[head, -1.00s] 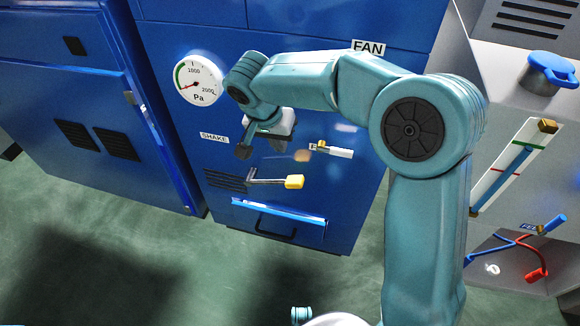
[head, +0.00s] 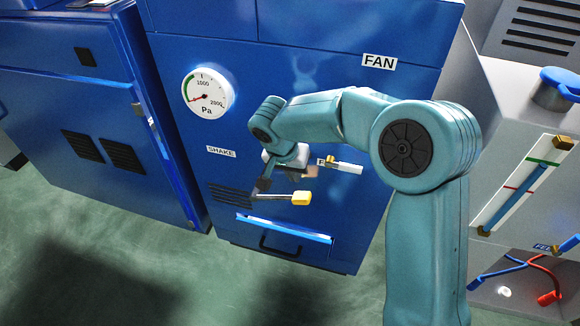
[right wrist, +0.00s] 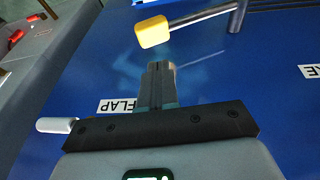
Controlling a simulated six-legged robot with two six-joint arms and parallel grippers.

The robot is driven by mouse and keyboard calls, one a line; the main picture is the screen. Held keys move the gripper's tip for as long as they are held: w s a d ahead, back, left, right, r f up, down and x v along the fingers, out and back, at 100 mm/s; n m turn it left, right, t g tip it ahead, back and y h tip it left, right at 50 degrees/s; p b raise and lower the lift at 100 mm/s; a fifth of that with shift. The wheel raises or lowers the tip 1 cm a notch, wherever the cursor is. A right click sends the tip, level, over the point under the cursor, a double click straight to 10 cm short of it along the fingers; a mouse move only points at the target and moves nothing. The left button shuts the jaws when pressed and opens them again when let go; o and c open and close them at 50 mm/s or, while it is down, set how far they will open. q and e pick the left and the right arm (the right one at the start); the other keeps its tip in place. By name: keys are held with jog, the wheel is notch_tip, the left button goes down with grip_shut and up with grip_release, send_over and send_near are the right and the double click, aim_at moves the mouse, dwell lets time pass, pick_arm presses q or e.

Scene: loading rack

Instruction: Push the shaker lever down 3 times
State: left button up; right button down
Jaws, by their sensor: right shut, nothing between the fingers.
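The shaker lever is a grey metal rod with a yellow grip (head: 301,198), standing out from the blue cabinet below the SHAKE label (head: 221,152). My left gripper is not in view.
A pressure gauge (head: 208,91) sits above the SHAKE label. A small brass-and-white FLAP control (head: 340,165) is right of my gripper. A drawer (head: 283,228) with a bright edge lies below the lever. Valves and hoses are at the right. Open green floor lies in front.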

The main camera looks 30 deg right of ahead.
aim_at(303, 193)
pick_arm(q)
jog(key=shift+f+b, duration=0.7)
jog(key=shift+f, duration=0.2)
pick_arm(e)
jog(key=x, duration=0.3)
jog(key=s+x, duration=0.1)
jog(key=x, duration=0.1)
jog(key=shift+s+f, duration=0.1)
jog(key=shift+f, duration=0.35)
